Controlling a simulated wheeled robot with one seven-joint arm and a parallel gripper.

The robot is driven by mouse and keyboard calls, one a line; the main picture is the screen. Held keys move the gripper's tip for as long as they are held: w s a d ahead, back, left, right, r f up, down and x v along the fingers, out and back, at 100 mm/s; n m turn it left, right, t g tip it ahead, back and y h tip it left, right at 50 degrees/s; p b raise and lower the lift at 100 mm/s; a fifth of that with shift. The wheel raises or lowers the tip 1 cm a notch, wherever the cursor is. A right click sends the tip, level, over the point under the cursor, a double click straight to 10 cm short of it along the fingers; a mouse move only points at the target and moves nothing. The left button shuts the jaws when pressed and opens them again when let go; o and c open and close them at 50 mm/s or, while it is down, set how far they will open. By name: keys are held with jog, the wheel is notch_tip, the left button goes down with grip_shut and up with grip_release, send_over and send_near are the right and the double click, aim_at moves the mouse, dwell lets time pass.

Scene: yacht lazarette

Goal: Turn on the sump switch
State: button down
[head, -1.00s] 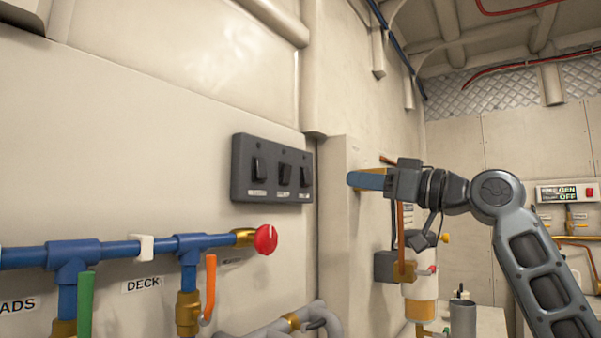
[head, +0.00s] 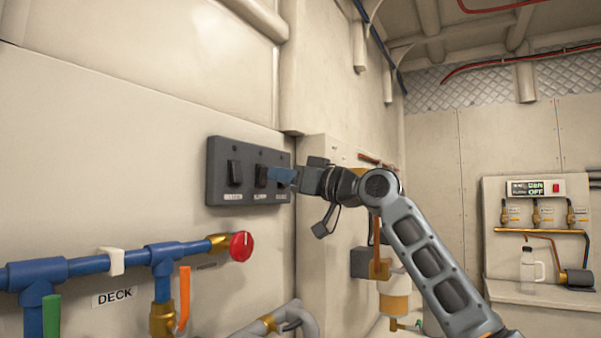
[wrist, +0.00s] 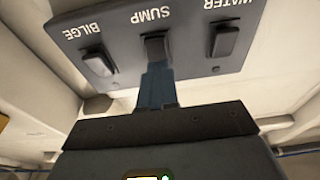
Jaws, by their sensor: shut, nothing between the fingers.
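A dark grey switch panel (head: 215,172) is on the wall, with three black rocker switches in a row. In the wrist view the panel (wrist: 120,70) shows upside-down labels: BILGE, SUMP and WATER. The sump switch (wrist: 155,45) is the middle one; it also shows in the head view (head: 261,173). My gripper (head: 276,175) is shut and empty, its blue fingers pointing at the middle switch. In the wrist view the fingertips (wrist: 156,72) overlap the near edge of the sump switch. I cannot tell whether they touch it.
Below the panel are blue pipes (head: 90,264) with a red knob (head: 241,246) and an orange lever (head: 184,297). A wall ledge (head: 313,200) stands right of the panel. The bilge switch (wrist: 97,61) and water switch (wrist: 225,40) flank the sump switch closely.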

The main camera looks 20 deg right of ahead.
jog(key=shift+w+a+r, duration=0.1)
jog(key=shift+w+a, duration=0.25)
jog(key=shift+w, duration=0.1)
